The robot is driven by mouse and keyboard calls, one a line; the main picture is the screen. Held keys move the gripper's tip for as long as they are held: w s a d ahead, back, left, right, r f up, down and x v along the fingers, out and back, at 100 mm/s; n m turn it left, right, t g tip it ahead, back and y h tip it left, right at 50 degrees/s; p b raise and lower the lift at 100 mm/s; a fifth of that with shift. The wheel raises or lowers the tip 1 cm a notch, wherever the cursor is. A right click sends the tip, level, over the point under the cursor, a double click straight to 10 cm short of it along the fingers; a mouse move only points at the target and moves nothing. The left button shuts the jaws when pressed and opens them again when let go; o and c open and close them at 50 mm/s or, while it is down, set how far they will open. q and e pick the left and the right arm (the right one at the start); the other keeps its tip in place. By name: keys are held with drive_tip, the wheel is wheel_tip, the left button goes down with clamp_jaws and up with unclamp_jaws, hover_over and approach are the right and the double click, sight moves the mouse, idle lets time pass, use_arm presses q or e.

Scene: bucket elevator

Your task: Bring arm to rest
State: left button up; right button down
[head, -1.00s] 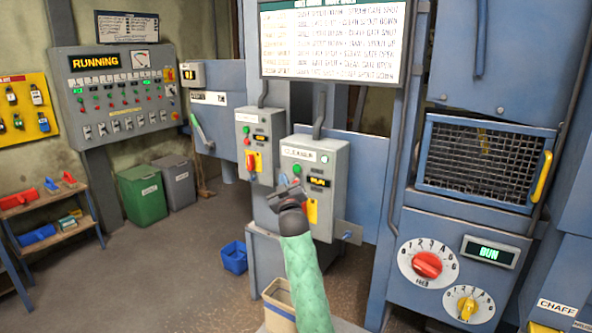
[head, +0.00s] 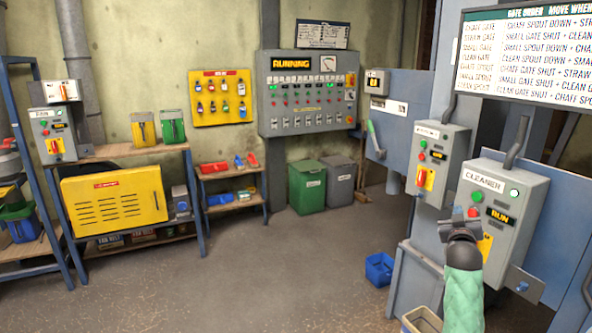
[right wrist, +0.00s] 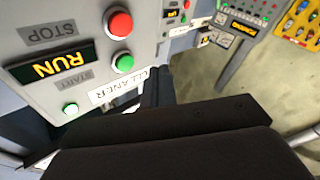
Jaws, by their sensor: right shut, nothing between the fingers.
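My right gripper (head: 464,212) is shut and empty, in front of the grey CLEANER control box (head: 522,192) at the right of the head view. My green-sleeved right forearm comes up from below it. The box has a lit green button, a red button and a display reading RUN. In the right wrist view the gripper's dark body (right wrist: 160,115) fills the bottom, with the CLEANER box face (right wrist: 60,35) close by at the upper left. I cannot tell whether the fingers touch the box. My left gripper is in neither view.
A second grey switch box (head: 438,160) stands left of the CLEANER box. The wall panel (head: 310,92) reads RUNNING. Green (head: 306,187) and grey bins (head: 340,183), a blue bucket (head: 379,269) and a beige bucket (head: 424,320) stand on the floor. The middle floor (head: 250,270) is clear.

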drive_tip(key=w+a+f+g+y, duration=0.3)
drive_tip(key=a+f, duration=0.3)
drive_tip(key=f, duration=0.3)
drive_tip(key=s+a+f+g+y, duration=0.2)
drive_tip(key=s+a+f, duration=0.3)
drive_tip(key=f, duration=0.6)
drive_tip(key=s+a+f+n+g+y, duration=0.1)
drive_tip(key=s+a+f+g, duration=0.15)
drive_tip(key=a+f, duration=0.6)
drive_tip(key=s+a+f+g+y, duration=0.2)
drive_tip(key=s+a+f, duration=0.25)
drive_tip(key=f, duration=0.85)
drive_tip(key=s+a+f+n+g+y, duration=0.1)
drive_tip(key=s+a+f+g, duration=0.3)
drive_tip(key=s+f, duration=1)
drive_tip(key=s+a+f+n+g, duration=0.1)
drive_tip(key=s+a+f, duration=0.7)
drive_tip(key=s, duration=1)
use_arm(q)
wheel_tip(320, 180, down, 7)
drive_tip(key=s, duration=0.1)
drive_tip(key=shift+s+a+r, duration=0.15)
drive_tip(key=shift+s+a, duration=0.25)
use_arm(e)
drive_tip(key=s+d+f+g, duration=0.1)
drive_tip(key=s+f+g, duration=0.1)
drive_tip(key=s+f, duration=0.5)
drive_tip(key=s, duration=0.6)
drive_tip(key=shift+s+d+f, duration=0.15)
drive_tip(key=shift+d, duration=0.1)
